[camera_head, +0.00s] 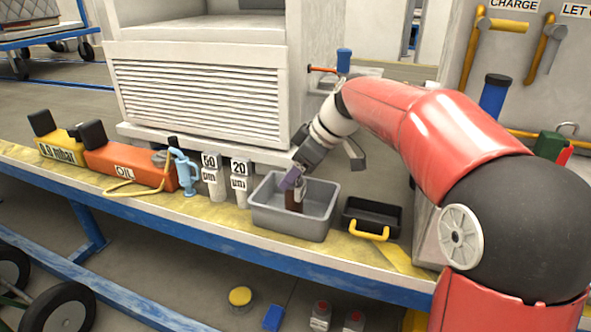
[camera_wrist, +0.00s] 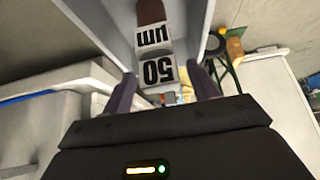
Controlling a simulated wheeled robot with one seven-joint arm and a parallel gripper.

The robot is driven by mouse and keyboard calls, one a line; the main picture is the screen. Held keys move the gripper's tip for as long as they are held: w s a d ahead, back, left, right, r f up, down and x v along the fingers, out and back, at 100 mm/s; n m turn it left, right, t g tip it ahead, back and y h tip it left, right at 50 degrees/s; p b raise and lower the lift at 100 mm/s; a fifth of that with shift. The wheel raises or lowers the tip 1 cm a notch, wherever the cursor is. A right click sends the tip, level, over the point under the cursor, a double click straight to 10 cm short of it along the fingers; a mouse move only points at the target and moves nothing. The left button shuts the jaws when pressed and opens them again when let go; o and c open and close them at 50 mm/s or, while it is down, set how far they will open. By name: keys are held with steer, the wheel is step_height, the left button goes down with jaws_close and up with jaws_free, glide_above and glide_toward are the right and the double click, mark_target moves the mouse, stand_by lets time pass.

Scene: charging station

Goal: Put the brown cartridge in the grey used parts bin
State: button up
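The brown cartridge (camera_head: 293,201) is inside the grey used parts bin (camera_head: 265,215), below my gripper (camera_head: 292,181). In the wrist view the cartridge (camera_wrist: 151,12) shows its brown end and a white label reading 50 µm. The bin's pale walls (camera_wrist: 108,22) stand on both sides of it. My gripper (camera_wrist: 163,88) has its two purple fingers spread, one on each side of the label, with a visible gap at the right finger. Its fingertips are at the bin's opening. Whether the cartridge touches the bin floor is hard to tell.
White cartridges labelled 50 (camera_head: 213,178) and 20 (camera_head: 241,184) stand left of the bin. A blue pump-like part (camera_head: 184,172), an orange OIL container (camera_head: 128,165) and a yellow container (camera_head: 62,146) are farther left. A black tray with a yellow handle (camera_head: 372,214) stands close on the right.

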steer(key=shift+r, duration=0.15)
steer(key=shift+d+r, duration=0.15)
steer(key=shift+r, duration=0.15)
steer(key=p+v, duration=0.2)
steer(key=v, duration=0.9)
steer(key=s+d+f+m+t+h, duration=0.1)
steer(key=s+d+f+m+h, duration=0.1)
steer(key=s, duration=0.6)
steer(key=s+d+f+m+t+h, duration=0.1)
steer(key=s+d+f+m+h, duration=0.1)
steer(key=s+d+f+m, duration=0.2)
steer(key=s+d+f+m+t+h, duration=0.1)
steer(key=s+d+f+m+h, duration=0.1)
steer(key=s+f+m, duration=0.6)
steer(key=s+d, duration=0.1)
steer(key=s, duration=0.4)
steer(key=shift+d+f, duration=0.35)
steer(key=shift+f, duration=0.05)
steer(key=shift+r, duration=0.1)
